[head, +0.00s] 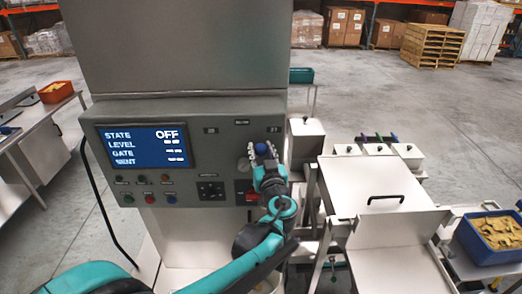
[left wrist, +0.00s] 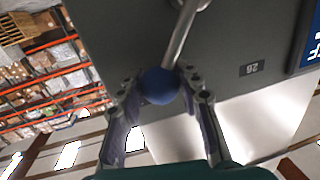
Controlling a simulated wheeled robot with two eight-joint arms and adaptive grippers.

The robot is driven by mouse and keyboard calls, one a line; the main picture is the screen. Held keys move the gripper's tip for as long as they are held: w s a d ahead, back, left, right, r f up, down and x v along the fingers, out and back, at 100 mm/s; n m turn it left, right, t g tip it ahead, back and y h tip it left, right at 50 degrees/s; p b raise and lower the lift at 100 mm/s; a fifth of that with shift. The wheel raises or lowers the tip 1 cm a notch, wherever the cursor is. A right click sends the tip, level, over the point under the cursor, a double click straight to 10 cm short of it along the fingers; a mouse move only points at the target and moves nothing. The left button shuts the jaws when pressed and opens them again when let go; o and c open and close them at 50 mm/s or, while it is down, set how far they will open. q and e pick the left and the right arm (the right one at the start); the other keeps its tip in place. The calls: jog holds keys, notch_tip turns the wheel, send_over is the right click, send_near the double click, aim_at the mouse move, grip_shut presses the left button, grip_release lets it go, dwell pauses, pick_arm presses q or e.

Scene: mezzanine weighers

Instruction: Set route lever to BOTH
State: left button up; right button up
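The route lever shows in the left wrist view as a metal rod (left wrist: 181,35) with a blue ball knob (left wrist: 160,86). In the head view the blue knob (head: 262,149) stands at the right part of the grey control panel (head: 228,110). My left gripper (head: 262,160) is at the knob; in the left wrist view its two fingers (left wrist: 162,88) lean in on both sides of the ball and appear closed on it. The lever's base and most of its rod are hidden in the head view. The lever's position wording is too small to read. My right gripper is not in view.
The panel's screen (head: 148,146) reads STATE OFF. Buttons (head: 128,198) and a black switch plate (head: 211,191) lie below it. A lidded metal box (head: 372,180) stands right of the panel, with a blue bin (head: 490,250) beyond. A table (head: 35,135) is at left.

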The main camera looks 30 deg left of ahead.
aim_at(241, 138)
pick_arm(q)
grip_shut()
jog(key=shift+a+r, duration=0.1)
jog(key=a+n, duration=0.1)
jog(key=s+a+r+n+p, duration=0.1)
jog(key=n, duration=0.1)
jog(key=shift+s+r, duration=0.15)
jog(key=shift+s+a+r+n+g+h+p, duration=0.15)
jog(key=shift+s+a+n+p, duration=0.1)
jog(key=shift+a+n, duration=0.25)
jog(key=shift+s+a+f+n+g+h+p, duration=0.1)
jog(key=shift+s+a+n+p, duration=0.15)
jog(key=shift+n, duration=0.4)
jog(key=shift+s+a+r+n+g+h+p, duration=0.15)
jog(key=shift+s+a+n+p, duration=0.1)
jog(key=shift+a+n, duration=0.25)
jog(key=o, duration=1.1)
grip_release()
